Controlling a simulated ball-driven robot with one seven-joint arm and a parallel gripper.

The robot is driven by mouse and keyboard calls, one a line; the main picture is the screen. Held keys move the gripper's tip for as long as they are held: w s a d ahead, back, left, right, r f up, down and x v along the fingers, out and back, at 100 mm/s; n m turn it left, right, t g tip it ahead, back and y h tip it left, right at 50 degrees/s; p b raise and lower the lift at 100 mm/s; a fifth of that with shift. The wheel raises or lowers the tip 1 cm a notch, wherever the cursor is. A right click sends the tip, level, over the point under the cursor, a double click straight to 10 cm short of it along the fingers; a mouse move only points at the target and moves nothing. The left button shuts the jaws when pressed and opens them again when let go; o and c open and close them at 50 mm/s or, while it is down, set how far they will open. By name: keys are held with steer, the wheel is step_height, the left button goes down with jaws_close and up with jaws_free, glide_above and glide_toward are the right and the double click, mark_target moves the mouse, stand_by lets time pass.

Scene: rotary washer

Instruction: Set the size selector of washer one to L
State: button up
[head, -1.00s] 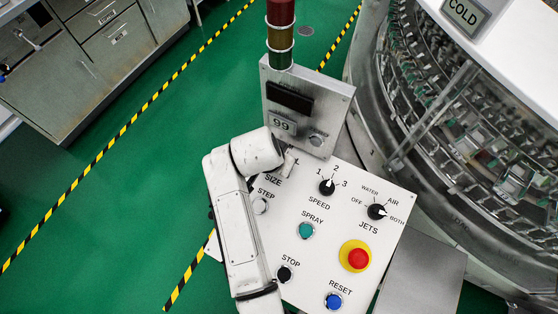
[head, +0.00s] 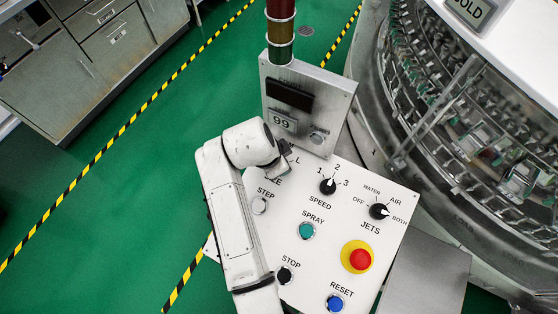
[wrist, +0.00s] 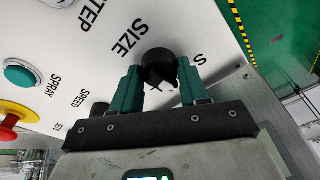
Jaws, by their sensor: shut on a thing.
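The size selector is a black round knob (wrist: 158,66) on the white control panel (head: 335,265), beside the SIZE label in the wrist view. My gripper (wrist: 158,88) has its two green fingers on either side of the knob, shut on it. The letter S shows right of the knob in the wrist view. White marks show at the knob's near edge, but I cannot tell which way its pointer faces.
The panel also carries the speed knob (head: 328,186), jets knob (head: 379,211), green spray button (head: 307,231), red emergency button (head: 360,260), black stop button (head: 285,275) and blue reset button (head: 335,303). A display box (head: 305,110) stands behind it. The round washer (head: 480,130) is at right.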

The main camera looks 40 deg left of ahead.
steer(key=m+b, duration=0.1)
steer(key=m, duration=0.4)
steer(key=shift+f+m+h+b, duration=0.1)
steer(key=shift+m+h+b, duration=0.2)
steer(key=shift+m+b, duration=0.1)
steer(key=m+g+b, duration=0.1)
steer(key=m, duration=0.4)
steer(key=shift+m, duration=0.3)
steer(key=o, duration=1)
steer(key=shift+o, duration=0.2)
steer(key=b+v, duration=0.1)
steer(key=v, duration=1)
steer(key=shift+a, duration=0.15)
steer(key=shift+w, duration=0.1)
